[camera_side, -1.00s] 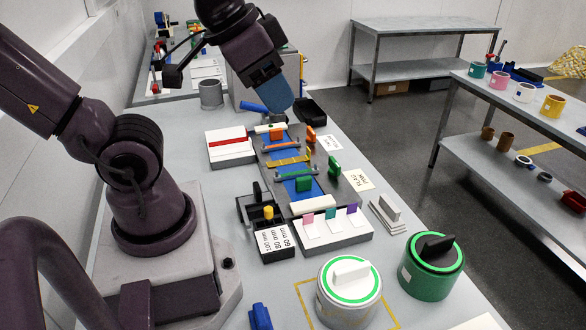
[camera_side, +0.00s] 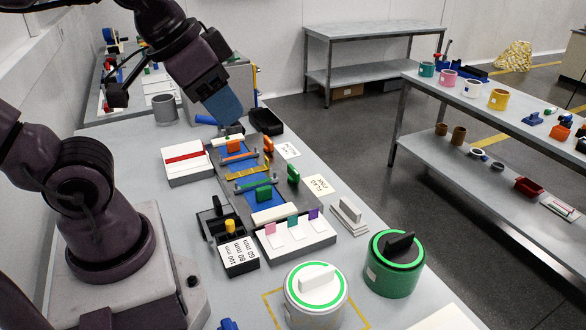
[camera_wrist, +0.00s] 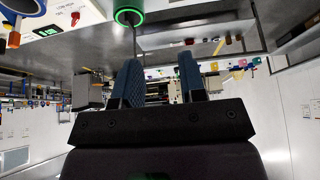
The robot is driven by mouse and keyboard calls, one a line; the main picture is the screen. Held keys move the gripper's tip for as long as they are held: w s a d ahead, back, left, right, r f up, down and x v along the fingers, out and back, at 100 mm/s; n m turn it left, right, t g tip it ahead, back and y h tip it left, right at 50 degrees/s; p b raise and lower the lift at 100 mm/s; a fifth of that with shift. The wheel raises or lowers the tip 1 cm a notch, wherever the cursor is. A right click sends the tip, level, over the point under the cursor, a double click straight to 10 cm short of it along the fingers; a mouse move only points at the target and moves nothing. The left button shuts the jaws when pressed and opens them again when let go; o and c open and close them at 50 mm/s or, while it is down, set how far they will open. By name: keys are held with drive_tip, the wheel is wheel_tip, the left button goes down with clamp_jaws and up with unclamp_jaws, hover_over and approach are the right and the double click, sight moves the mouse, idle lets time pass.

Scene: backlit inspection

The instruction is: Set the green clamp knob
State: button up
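A fixture plate (camera_side: 228,168) with a blue strip lies on the bench in the side view, crossed by clamp bars. Two green knobs are there: one (camera_side: 263,193) at the near end of the strip, another (camera_side: 293,174) standing at the plate's right edge. I cannot tell which is the task's clamp knob. An orange knob (camera_side: 234,146) and an orange upright piece (camera_side: 268,145) are farther back. My gripper (camera_side: 226,110) is above the far end of the fixture, apart from both green knobs. In the wrist view its blue fingers (camera_wrist: 160,62) are spread with nothing visible between them.
A white box with a red bar (camera_side: 186,163) is left of the fixture. A white block with coloured tabs (camera_side: 297,238) and a black tray (camera_side: 237,256) are in front. A white drum (camera_side: 316,302) and a green drum (camera_side: 393,272) stand nearer. A black bin (camera_side: 266,121) is beside my gripper.

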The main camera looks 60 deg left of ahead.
drive_tip(key=m+g, duration=0.6)
drive_tip(key=m, duration=1.2)
approach(293, 168)
wheel_tip(293, 168, down, 10)
drive_tip(key=shift+s+d+f, duration=0.1)
drive_tip(key=shift+s, duration=0.05)
drive_tip(key=shift+c, duration=0.4)
clamp_jaws()
